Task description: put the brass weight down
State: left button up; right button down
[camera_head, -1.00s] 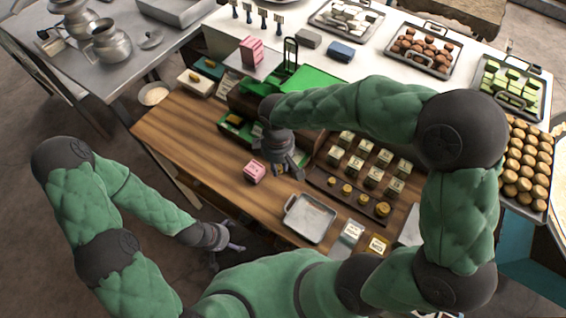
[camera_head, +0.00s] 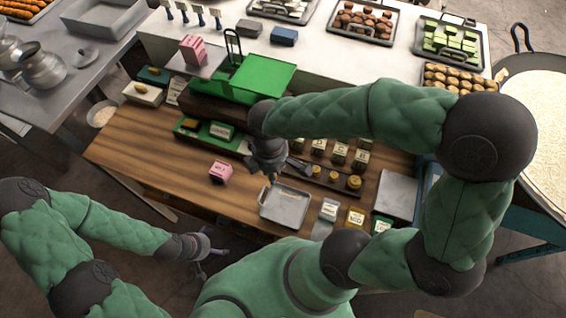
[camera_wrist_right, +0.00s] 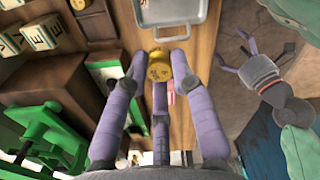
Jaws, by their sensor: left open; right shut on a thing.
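My right gripper (camera_head: 270,178) is over the wooden counter, just behind the metal tray (camera_head: 285,207). In the right wrist view its purple fingers (camera_wrist_right: 160,75) are closed around a round brass weight (camera_wrist_right: 158,67) with a marked face. The head view does not clearly show this weight. Other brass weights (camera_head: 353,182) stand in a dark wooden rack (camera_head: 342,190) to the right. My left gripper (camera_head: 205,246) is open and empty, off the counter's front edge; it also shows in the right wrist view (camera_wrist_right: 248,52).
A pink box (camera_head: 220,172) stands left of my right gripper. The green scale (camera_head: 262,78) is behind, with pink boxes (camera_head: 192,48) on its plate. Several labelled blocks (camera_head: 340,152) stand behind the weights. The counter's left part (camera_head: 140,140) is bare.

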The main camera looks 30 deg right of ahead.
jog(key=shift+n, duration=0.7)
jog(key=w+d+f, duration=0.2)
jog(key=f, duration=0.1)
jog(key=w+d+f+b, duration=0.1)
jog(key=w+d+f, duration=0.2)
jog(key=w+d+f+b, duration=0.1)
jog(key=w+d+f, duration=0.2)
jog(key=shift+d+f, duration=0.1)
jog(key=shift+d, duration=0.1)
jog(key=shift+w+d+f, duration=0.15)
jog(key=shift+f, duration=0.15)
jog(key=shift+w+d+f+b, duration=0.15)
jog(key=shift+f+b, duration=0.25)
jog(key=shift+f, duration=1.4)
